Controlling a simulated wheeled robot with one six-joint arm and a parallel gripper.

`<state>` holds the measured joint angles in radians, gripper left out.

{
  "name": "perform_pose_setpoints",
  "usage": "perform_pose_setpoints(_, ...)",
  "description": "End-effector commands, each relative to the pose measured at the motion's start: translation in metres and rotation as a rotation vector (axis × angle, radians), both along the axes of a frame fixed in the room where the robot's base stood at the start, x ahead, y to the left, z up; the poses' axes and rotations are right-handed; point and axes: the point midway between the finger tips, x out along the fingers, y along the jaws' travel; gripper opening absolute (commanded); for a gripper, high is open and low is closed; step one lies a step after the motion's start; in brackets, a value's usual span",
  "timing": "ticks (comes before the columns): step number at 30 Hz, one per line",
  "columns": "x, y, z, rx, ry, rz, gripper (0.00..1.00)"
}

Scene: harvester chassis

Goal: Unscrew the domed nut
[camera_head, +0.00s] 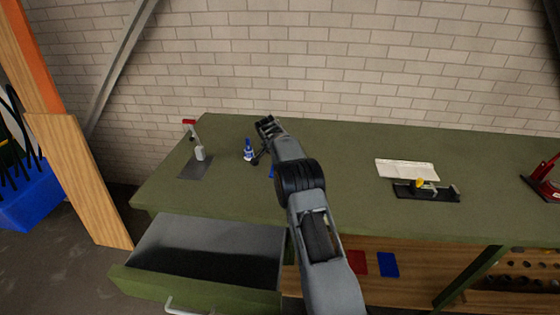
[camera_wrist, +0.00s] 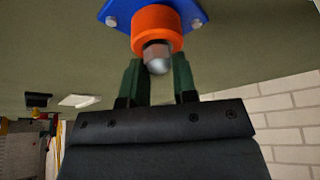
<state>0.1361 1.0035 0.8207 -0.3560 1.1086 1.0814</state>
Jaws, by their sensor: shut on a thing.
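In the wrist view the domed nut (camera_wrist: 157,57) is a silver hex nut with a rounded end, at the end of an orange collar (camera_wrist: 157,28). The collar stands on a blue plate (camera_wrist: 116,12) with bolts at its corners. The nut shows in front, between the fingers. In the head view my gripper (camera_head: 267,128) is over the green workbench (camera_head: 330,150); my arm hides most of the blue plate (camera_head: 271,171).
A blue-and-white bottle (camera_head: 248,151) stands close left of my gripper. A red-handled clamp (camera_head: 197,145) stands farther left. A white board with a black fixture (camera_head: 425,190) and a red tool (camera_head: 542,182) are at the right. An open drawer (camera_head: 200,290) juts out in front.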

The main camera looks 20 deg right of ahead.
Motion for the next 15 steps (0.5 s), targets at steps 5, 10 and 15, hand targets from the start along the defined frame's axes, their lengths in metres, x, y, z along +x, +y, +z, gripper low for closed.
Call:
perform_pose_setpoints(5, -0.0002, -0.0001, -0.0011, 0.0, 0.0, 0.092, 0.0)
perform_pose_setpoints(10, -0.0001, 0.0001, 0.0001, 0.0, 0.0, 0.127, 0.0)
perform_pose_setpoints(15, -0.0001, 0.0001, 0.0003, 0.0, 0.0, 0.128, 0.0)
